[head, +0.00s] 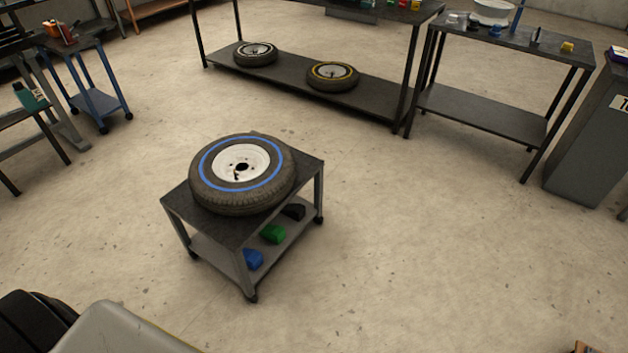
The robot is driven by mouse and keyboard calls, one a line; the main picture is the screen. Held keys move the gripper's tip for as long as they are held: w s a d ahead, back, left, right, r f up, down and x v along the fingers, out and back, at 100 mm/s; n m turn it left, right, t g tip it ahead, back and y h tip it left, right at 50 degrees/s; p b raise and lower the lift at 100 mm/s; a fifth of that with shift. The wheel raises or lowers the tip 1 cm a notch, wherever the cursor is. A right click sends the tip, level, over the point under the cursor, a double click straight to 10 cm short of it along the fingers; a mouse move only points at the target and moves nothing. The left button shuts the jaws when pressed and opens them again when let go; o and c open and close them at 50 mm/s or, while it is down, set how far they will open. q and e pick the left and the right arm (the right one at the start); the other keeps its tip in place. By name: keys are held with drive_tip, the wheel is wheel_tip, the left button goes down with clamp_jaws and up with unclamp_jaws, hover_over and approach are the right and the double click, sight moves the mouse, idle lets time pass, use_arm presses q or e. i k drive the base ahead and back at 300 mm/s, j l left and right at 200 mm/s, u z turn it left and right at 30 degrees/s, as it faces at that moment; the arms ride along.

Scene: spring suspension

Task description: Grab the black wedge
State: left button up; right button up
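The black wedge (294,211) lies on the lower shelf of a small dark cart (230,232) in the middle of the floor. It is at the right end of a row, beside a green wedge (272,234) and a blue wedge (253,259). The cart's top and a corner leg partly shade or hide this shelf. A tire with a blue ring (242,175) lies flat on the cart's top. Neither of my grippers is in view.
A long dark rack (300,88) at the back holds two tires (332,76) on its low shelf. A table (510,40) and grey cabinet (592,135) stand right, a blue cart (98,100) left. Open floor surrounds the middle cart.

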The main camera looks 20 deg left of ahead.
sight(296, 211)
drive_tip(key=i, duration=2.2)
drive_tip(key=i+u, duration=0.3)
drive_tip(key=u, duration=0.15)
drive_tip(key=i+l+u, duration=0.15)
drive_tip(key=i+u, duration=0.15)
drive_tip(key=u, duration=0.2)
drive_tip(key=i+l+u, duration=0.25)
drive_tip(key=u, duration=0.2)
